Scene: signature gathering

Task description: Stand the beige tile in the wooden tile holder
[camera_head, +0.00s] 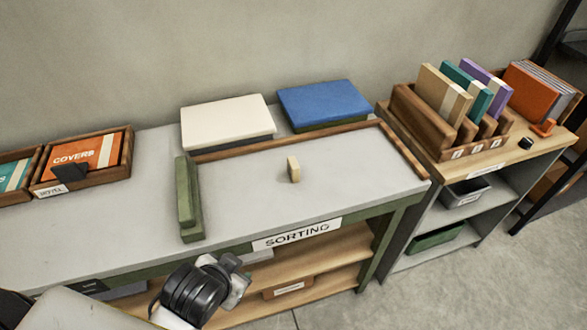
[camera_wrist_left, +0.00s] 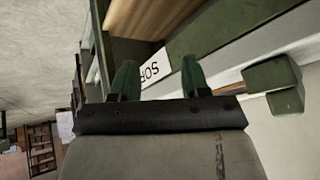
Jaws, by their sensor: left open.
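A small beige block (camera_head: 294,169) stands upright on the grey sorting table. The wooden holder (camera_head: 419,117) is at the right, on a wooden-topped shelf unit. A beige panel with a pale stripe (camera_head: 433,90), a teal panel (camera_head: 467,86) and a purple panel (camera_head: 487,80) stand in it, leaning. My left gripper (camera_wrist_left: 157,75) has its two green fingertips apart with nothing between them, near the table's front edge and the sorting sign. In the head view my left arm is at the bottom, below the table top, and the fingertips are not clear. My right gripper is not in view.
A low wooden rail (camera_head: 290,139) runs along the table's back. A green block (camera_head: 188,197) borders its left side. A cream stack (camera_head: 228,119) and a blue stack (camera_head: 323,102) lie behind. A covers tray (camera_head: 80,166) is at left. The table around the small block is clear.

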